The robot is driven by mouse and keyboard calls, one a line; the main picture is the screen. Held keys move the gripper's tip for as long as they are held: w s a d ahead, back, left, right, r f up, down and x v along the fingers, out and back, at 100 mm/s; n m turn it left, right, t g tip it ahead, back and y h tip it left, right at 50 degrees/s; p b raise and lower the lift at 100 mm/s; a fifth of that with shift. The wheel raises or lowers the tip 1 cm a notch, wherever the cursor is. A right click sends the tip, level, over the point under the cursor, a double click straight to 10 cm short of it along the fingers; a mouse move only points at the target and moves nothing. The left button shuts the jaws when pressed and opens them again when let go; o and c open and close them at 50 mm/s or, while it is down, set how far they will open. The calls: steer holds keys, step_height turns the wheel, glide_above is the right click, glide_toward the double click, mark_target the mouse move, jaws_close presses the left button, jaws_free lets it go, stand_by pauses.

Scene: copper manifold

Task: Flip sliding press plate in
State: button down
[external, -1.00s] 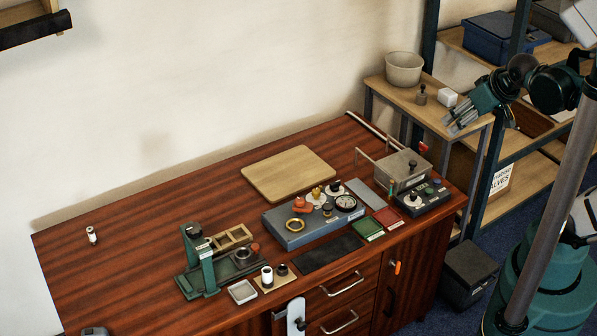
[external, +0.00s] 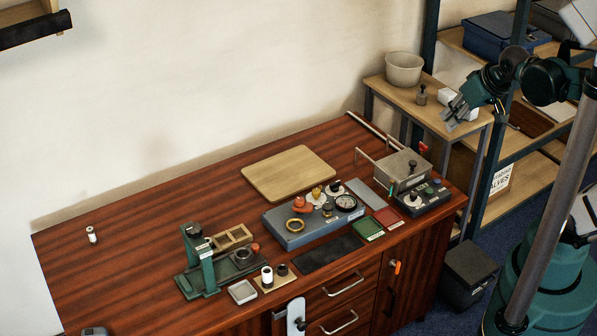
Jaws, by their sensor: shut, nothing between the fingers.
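A small green press (external: 200,262) stands at the front left of the wooden bench, with an upright green frame and a round dark piece on its base. Its sliding plate is too small to tell apart at this distance. My gripper (external: 447,124) is at the upper right, above the small side shelf, far from the press. It points down and to the left. Its fingers are shut and empty.
A blue-grey manifold box (external: 285,240) with knobs and a gauge sits mid-bench. A wooden board (external: 288,173) lies behind it. A grey box (external: 402,168) stands at the right. A pot (external: 404,69) is on the side shelf. The bench's left part is mostly clear.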

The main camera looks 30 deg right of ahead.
steer(key=w+a+f+m+g+y, duration=0.2)
steer(key=w+a+m, duration=0.1)
steer(key=w+a, duration=0.65)
steer(key=w+a+f+m+g+y, duration=0.2)
steer(key=w+a+f+m+g, duration=0.3)
steer(key=a, duration=0.7)
steer(key=m+g+y+p, duration=0.2)
steer(key=m+g+y, duration=0.1)
steer(key=m, duration=0.1)
glide_toward(260, 253)
steer(key=shift+w+d+r, duration=0.75)
steer(key=shift+d+r, duration=0.15)
steer(key=shift+w+d+r, duration=0.7)
steer(key=shift+d+r, duration=0.25)
steer(key=shift+a+f, duration=0.1)
steer(key=shift+f, duration=0.05)
steer(key=shift+b+x, duration=1.3)
steer(key=shift+x, duration=3.55)
steer(key=shift+s, duration=0.2)
